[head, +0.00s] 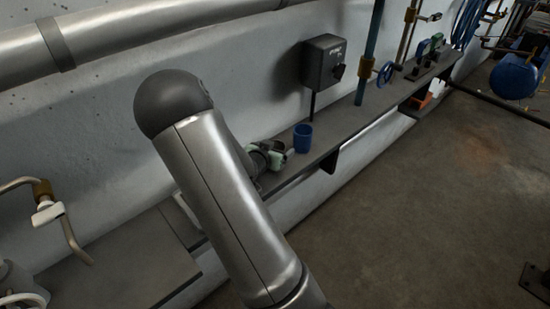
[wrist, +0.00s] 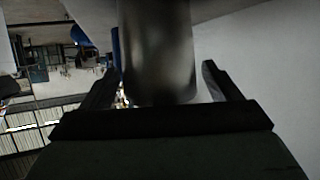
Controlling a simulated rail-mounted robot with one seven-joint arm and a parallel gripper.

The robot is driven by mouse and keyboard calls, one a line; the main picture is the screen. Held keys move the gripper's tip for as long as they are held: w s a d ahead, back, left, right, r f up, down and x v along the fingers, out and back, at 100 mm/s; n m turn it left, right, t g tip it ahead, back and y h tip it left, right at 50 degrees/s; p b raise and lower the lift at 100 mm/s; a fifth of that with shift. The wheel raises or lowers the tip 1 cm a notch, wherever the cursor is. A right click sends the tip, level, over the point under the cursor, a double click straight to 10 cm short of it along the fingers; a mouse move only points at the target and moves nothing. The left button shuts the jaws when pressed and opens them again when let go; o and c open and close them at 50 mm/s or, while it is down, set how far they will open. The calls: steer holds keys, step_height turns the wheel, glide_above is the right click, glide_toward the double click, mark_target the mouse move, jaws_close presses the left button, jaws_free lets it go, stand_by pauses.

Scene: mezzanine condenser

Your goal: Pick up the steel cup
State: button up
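The steel cup (wrist: 157,45) shows in the wrist view as a dark, shiny metal cylinder between the two fingers. Its upper end is cut off by the top of the picture. My gripper (wrist: 161,68) is open around it, one finger on each side. A gap shows between the cup and the right finger; the left finger is very close to it, and contact cannot be told. In the head view my arm hides the steel cup and most of the gripper.
A blue cup (head: 303,138) stands on the wall ledge (head: 345,123), right of a green and white object (head: 270,153). A dark box (head: 323,62) hangs on the wall above. A blue pipe (head: 370,50) rises farther along. Open floor (head: 400,220) lies right.

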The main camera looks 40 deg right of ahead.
steer(key=c, duration=1)
steer(key=shift+r, duration=0.1)
